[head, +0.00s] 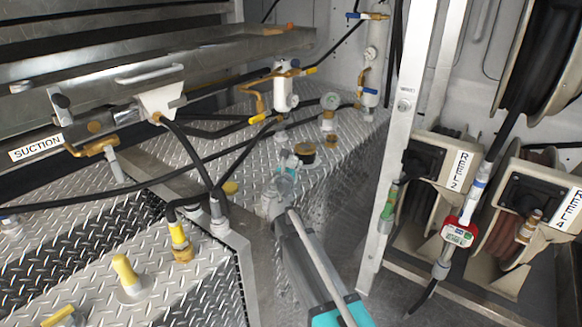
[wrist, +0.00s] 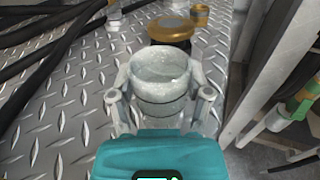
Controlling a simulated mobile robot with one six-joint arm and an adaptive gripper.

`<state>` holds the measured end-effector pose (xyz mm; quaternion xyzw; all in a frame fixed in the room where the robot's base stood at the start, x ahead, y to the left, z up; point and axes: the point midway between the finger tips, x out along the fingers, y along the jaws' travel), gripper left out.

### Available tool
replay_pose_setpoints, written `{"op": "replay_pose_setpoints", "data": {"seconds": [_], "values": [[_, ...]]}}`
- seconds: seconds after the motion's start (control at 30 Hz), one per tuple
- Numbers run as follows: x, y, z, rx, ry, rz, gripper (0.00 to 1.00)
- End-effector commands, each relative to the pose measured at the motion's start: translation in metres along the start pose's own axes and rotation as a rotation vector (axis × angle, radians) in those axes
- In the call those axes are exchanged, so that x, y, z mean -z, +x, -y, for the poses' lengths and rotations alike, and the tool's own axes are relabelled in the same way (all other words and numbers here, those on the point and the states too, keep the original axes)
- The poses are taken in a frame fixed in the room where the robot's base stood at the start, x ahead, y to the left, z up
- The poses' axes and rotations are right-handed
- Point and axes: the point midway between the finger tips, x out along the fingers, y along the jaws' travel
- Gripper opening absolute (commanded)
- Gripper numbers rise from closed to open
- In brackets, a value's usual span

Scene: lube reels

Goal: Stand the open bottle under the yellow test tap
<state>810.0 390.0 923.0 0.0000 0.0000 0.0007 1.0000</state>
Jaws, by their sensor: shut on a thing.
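My gripper (wrist: 160,105) is shut on the open bottle (wrist: 161,85), a clear, wide-mouthed container held upright between the two fingers. Its open mouth shows, with no lid on it. In the head view my gripper (head: 278,190) and the bottle (head: 288,168) are at the near end of the raised tread-plate deck. I cannot tell whether the bottle's base touches the plate. Several yellow-handled valves are in view, one with its handle (head: 258,119) above and left of the bottle. I cannot tell which is the test tap.
A dark round fitting with a gold top (head: 305,153) stands just behind the bottle. Black hoses (head: 150,180) cross the deck at left. A white post (head: 398,130) and hose reels (head: 440,180) are at right. Bare tread plate (wrist: 70,95) lies left of the bottle.

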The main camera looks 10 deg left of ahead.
Motion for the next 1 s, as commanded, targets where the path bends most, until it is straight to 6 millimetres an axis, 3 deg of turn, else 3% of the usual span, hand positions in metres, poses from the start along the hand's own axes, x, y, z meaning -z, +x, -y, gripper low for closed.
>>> {"op": "replay_pose_setpoints", "data": {"seconds": [0.5, 1.0], "values": [[-0.035, 0.0, 0.0, 0.0, 0.0, 0.0, 0.23], [-0.094, -0.046, 0.022, 0.0, 0.0, 0.0, 0.23]]}}
